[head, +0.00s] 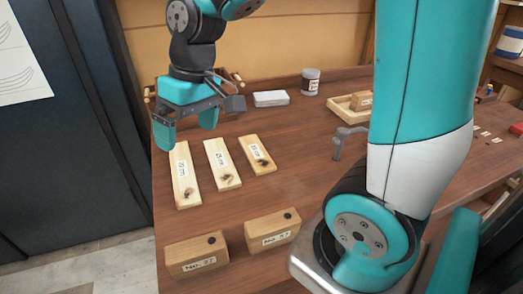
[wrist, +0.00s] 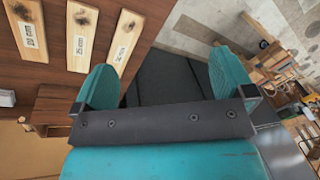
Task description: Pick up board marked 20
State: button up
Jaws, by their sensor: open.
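Three pale wooden boards with white labels and dark knots lie side by side, apart, on the brown bench. In the wrist view the longest board (wrist: 128,35) is rightmost of the three. My gripper (head: 186,126) is open and empty, above the bench near the far end of the longest board. Its spread fingers (wrist: 164,78) also show in the wrist view, with no board between them.
Two labelled wooden blocks (head: 197,254) (head: 273,230) stand at the near edge. A white tin (head: 271,98), a jar (head: 310,81), a wooden tray (head: 343,108) and a grey metal fitting (head: 343,143) stand behind and right. The bench around the boards is clear.

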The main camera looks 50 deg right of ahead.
jog(key=w+d+f+m+h, duration=0.1)
jog(key=w+d+f+m, duration=0.3)
jog(key=w+d, duration=0.7)
jog(key=m+g+h+p, duration=0.1)
jog(key=m+h+p, duration=0.1)
jog(key=m+p, duration=0.2)
send_over(256, 151)
notch_tip(256, 151, down, 18)
jog(key=shift+s+r, duration=0.1)
jog(key=shift+r, duration=0.05)
jog(key=shift+f+p, duration=1.85)
jog(key=shift+f, duration=1.4)
jog(key=c, duration=1)
jog(key=shift+r, duration=0.1)
